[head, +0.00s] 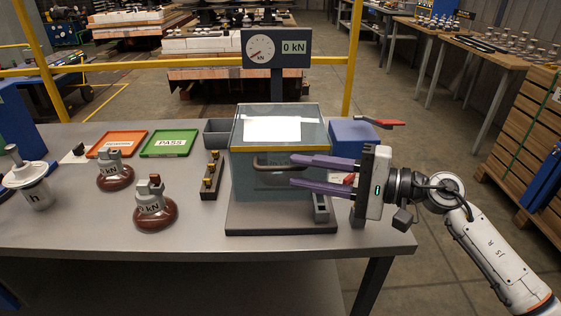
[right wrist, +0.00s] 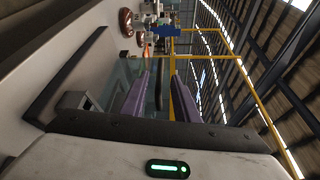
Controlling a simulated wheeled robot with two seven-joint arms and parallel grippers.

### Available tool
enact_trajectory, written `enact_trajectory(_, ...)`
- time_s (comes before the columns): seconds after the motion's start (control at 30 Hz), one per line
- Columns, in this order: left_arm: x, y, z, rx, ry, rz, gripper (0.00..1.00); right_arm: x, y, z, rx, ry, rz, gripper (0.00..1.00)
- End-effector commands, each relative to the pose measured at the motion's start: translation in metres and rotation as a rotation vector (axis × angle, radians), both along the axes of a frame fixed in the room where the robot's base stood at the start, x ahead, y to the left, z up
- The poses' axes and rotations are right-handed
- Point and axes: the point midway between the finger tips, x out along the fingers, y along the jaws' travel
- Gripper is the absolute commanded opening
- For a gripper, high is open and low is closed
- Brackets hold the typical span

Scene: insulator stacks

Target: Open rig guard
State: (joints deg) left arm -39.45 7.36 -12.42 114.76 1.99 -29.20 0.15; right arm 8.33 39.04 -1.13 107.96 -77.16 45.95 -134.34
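The rig guard (head: 250,178) is a clear box with a yellow front edge, standing down over the grey rig base (head: 262,222). Its dark bar handle (head: 268,162) runs across the upper front. My right gripper (head: 291,172) reaches in from the right with purple fingers spread apart, its tips at the handle's right end. In the right wrist view, the handle (right wrist: 162,100) shows as a dark bar between the two fingers, with no clear contact. My left gripper is not in view.
A gauge display reading 0 kN (head: 276,48) stands behind the guard. A blue box (head: 350,132) and a red lever (head: 378,123) are at the right. Brown insulators (head: 155,212), a green PASS tray (head: 170,143) and an orange tray (head: 117,144) are left.

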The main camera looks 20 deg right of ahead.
Motion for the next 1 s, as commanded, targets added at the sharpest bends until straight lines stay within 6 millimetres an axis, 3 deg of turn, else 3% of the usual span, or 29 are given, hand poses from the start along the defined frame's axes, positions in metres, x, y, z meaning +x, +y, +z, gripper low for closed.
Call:
enact_trajectory(0.3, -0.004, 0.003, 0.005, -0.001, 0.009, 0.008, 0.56, 0.029, 0.036, -0.002, 0.004, 0.0, -0.001, 0.28)
enact_trajectory(0.67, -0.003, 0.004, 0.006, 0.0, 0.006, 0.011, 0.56, 0.032, 0.042, -0.004, 0.003, 0.002, 0.0, 0.28)
enact_trajectory(0.83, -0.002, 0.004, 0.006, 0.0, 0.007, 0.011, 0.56, 0.032, 0.042, -0.004, 0.003, 0.003, 0.0, 0.03)
enact_trajectory(1.0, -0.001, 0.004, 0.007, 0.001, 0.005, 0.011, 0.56, 0.032, 0.041, -0.004, 0.003, 0.003, 0.0, 0.0)
